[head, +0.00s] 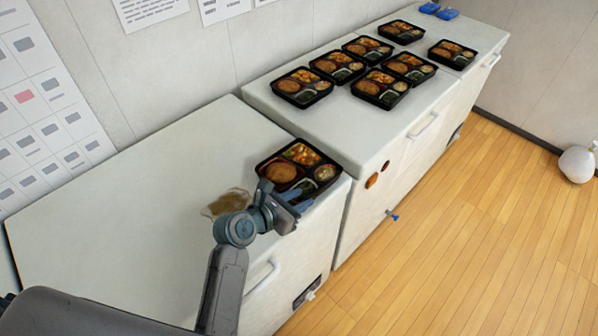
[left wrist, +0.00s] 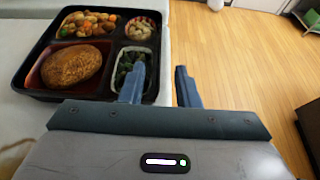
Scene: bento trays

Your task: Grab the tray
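The nearest black bento tray (head: 325,156) sits at the right end of the near counter. It holds a brown patty (left wrist: 73,66), mixed vegetables, a pale side and dark greens; it also shows in the left wrist view (left wrist: 40,50). My left gripper (head: 296,197) is at the tray's near right side. In the left wrist view, the gripper (left wrist: 158,78) is open. One finger is over the greens compartment and the other is outside the tray's edge, with the rim between them and a gap visible. My right gripper is not in view.
Several similar trays (head: 302,86) stand on the higher counter (head: 262,88) behind. A brown translucent patch (head: 229,203) lies on the near counter (head: 115,205), left of my gripper. Blue items (head: 447,14) lie at the far end. Wooden floor (head: 480,210) is open at right.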

